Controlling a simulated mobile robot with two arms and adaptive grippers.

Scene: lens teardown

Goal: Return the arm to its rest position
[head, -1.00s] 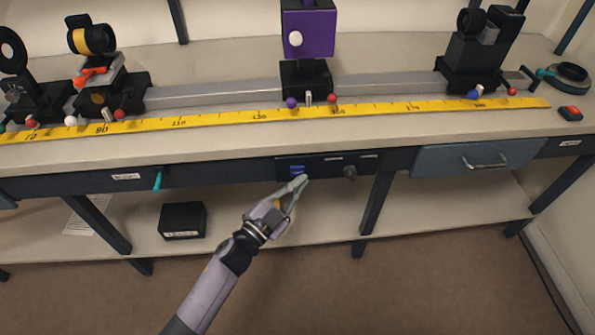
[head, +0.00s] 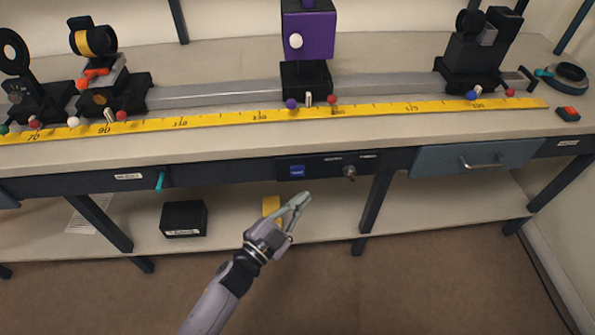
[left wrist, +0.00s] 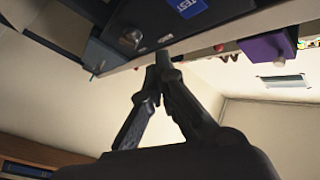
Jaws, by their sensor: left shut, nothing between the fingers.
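My left gripper (head: 301,201) is in front of the bench, below its front edge, at the centre of the head view. It is shut and empty, apart from the control panel (head: 325,166) with its blue button (head: 297,170) and dark knob (head: 349,173). In the left wrist view my left gripper (left wrist: 163,60) points up toward the bench, its fingertips together. The blue button there is marked TEST (left wrist: 187,8). My right gripper is in neither view.
An optical rail (head: 215,94) on the bench carries a purple box (head: 308,32) and several black mounts. A yellow ruler (head: 220,118) lies before it. A black box (head: 183,218) and a yellow block (head: 271,206) are on the lower shelf. A bench leg (head: 375,205) stands right of my gripper.

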